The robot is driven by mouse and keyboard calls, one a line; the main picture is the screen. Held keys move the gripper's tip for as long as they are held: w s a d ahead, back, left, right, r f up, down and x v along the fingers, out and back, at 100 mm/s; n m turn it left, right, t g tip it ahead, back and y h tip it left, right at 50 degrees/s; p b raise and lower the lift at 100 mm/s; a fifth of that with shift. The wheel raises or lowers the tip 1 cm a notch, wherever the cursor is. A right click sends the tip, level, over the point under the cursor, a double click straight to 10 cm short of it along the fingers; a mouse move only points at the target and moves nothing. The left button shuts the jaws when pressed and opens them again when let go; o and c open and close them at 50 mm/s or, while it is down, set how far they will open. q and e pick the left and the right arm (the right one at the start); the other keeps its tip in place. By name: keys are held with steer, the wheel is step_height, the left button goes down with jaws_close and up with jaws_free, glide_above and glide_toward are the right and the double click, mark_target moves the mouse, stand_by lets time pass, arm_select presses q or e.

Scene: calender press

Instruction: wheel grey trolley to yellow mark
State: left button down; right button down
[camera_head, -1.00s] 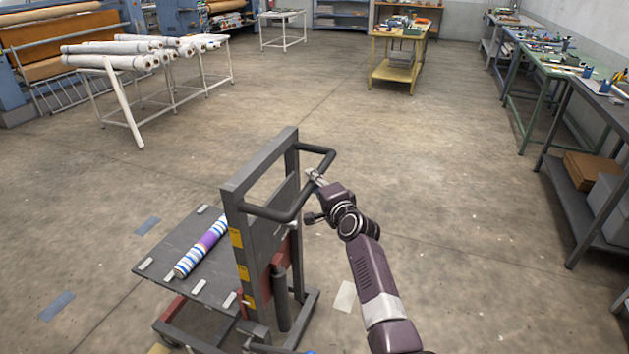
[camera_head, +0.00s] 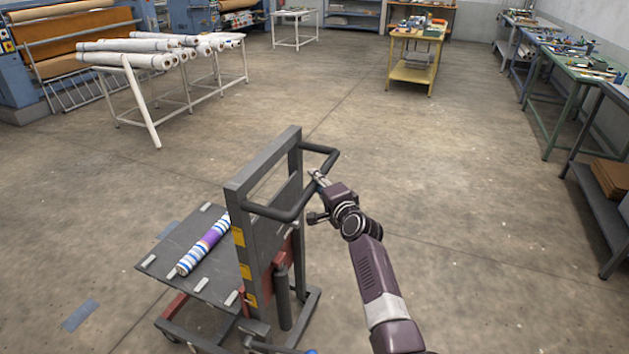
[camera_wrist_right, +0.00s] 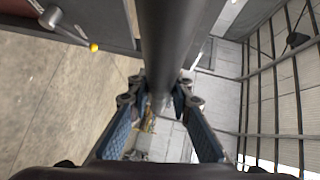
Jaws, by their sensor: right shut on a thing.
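The grey trolley (camera_head: 262,185) stands in the lower middle of the head view. It has an upright frame, a dark flat deck (camera_head: 186,240) and a black push handle (camera_head: 290,212). A striped roll (camera_head: 204,246) lies on the deck. My right gripper (camera_head: 316,182) is shut on the right side of the handle. In the right wrist view the handle bar (camera_wrist_right: 175,45) runs between the blue-padded fingers (camera_wrist_right: 158,112). My left gripper is not in view. I see no yellow floor mark.
A white rack of rolls (camera_head: 150,60) stands at the back left, and a yellow table (camera_head: 410,74) at the back. Benches (camera_head: 567,75) line the right wall. A blue tape strip (camera_head: 80,315) lies on the floor left of the trolley. The floor ahead is clear.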

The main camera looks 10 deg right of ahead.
steer(key=c, duration=1.7)
jaws_free()
steer(key=shift+s+d, duration=0.1)
steer(key=shift+c, duration=0.2)
steer(key=shift+s, duration=0.35)
steer(key=v, duration=1.1)
steer(key=shift+s, duration=0.15)
